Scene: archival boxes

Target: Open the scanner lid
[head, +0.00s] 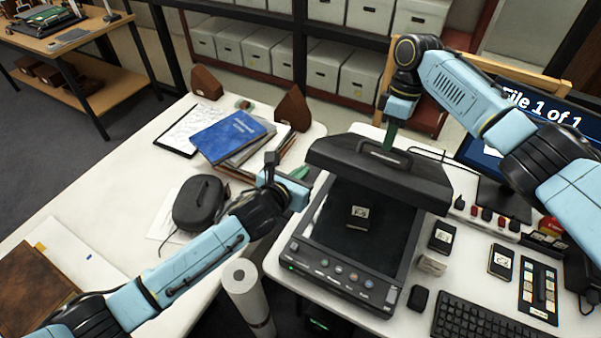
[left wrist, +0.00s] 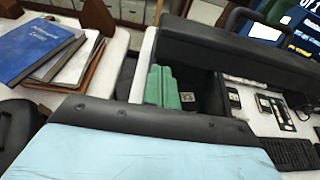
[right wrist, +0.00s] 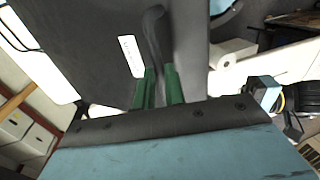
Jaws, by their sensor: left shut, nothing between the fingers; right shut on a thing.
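The black scanner (head: 340,277) stands on the white table, and its lid (head: 375,175) is raised, tilted up over the dark glass bed. A small labelled item (head: 357,216) lies on the bed; it also shows in the left wrist view (left wrist: 187,97). My right gripper (head: 387,140) is at the lid's upper edge, shut on the lid handle (right wrist: 155,35); its green fingers (right wrist: 160,82) meet the handle in the right wrist view. My left gripper (head: 299,174) is shut and empty, left of the scanner; its green fingers (left wrist: 163,84) are together in the left wrist view.
A blue book (head: 228,135) on papers, a black case (head: 200,203) and a clipboard (head: 190,128) lie on the left table. A paper roll (head: 242,285) stands in front between the tables. A keyboard (head: 480,318), small boxes and a monitor (head: 520,130) are right of the scanner.

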